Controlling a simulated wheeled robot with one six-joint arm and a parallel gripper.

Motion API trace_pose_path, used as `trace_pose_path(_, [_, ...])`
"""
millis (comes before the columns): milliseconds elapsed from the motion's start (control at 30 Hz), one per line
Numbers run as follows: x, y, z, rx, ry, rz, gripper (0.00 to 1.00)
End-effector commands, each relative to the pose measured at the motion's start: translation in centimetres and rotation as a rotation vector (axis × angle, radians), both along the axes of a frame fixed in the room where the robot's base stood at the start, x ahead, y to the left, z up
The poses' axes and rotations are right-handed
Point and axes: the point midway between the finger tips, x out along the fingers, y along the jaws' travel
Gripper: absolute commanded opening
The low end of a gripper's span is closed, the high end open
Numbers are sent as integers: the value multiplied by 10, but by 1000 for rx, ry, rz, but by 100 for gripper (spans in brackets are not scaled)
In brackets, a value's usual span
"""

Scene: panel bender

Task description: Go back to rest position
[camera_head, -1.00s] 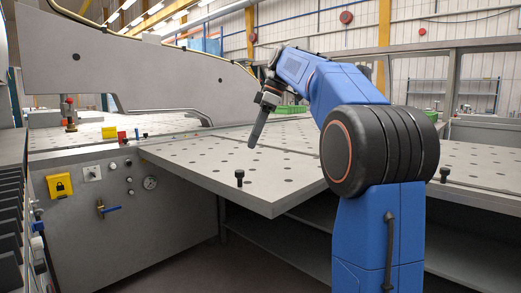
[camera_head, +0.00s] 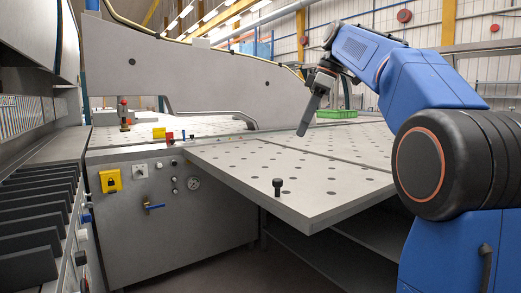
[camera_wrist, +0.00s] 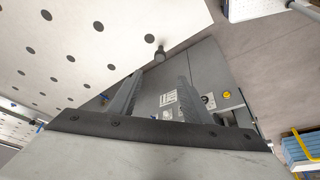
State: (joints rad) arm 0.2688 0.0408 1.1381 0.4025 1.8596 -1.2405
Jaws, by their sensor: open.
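My gripper (camera_head: 303,131) hangs from my blue arm above the perforated worktable, pointing down. It holds nothing. In the wrist view my gripper (camera_wrist: 155,92) shows two grey fingers spread apart with an empty gap between them. A black knob-topped pin (camera_head: 277,187) stands upright near the table's front corner. The pin also shows in the wrist view (camera_wrist: 160,53), beyond the fingertips and apart from them.
The machine's front panel (camera_head: 180,235) carries a yellow lock plate (camera_head: 110,181), a gauge (camera_head: 194,183) and a blue-handled valve (camera_head: 153,206). A rack of dark slots (camera_head: 40,215) stands at the left. A green crate (camera_head: 336,114) sits at the back. Open floor shows below the table.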

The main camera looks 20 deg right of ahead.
Motion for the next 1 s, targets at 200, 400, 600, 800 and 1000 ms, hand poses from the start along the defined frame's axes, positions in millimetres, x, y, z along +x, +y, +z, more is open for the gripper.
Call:
trace_pose_path(200, [-11,6,-8,-3,10,-49,44])
trace_pose_path(400, [-48,24,-44,-16,36,-223,44])
trace_pose_path(600, [-92,37,-95,-29,55,-417,44])
trace_pose_path(800, [-140,46,-153,-38,57,-597,44])
trace_pose_path(1000, [-188,51,-217,-40,48,-758,44])
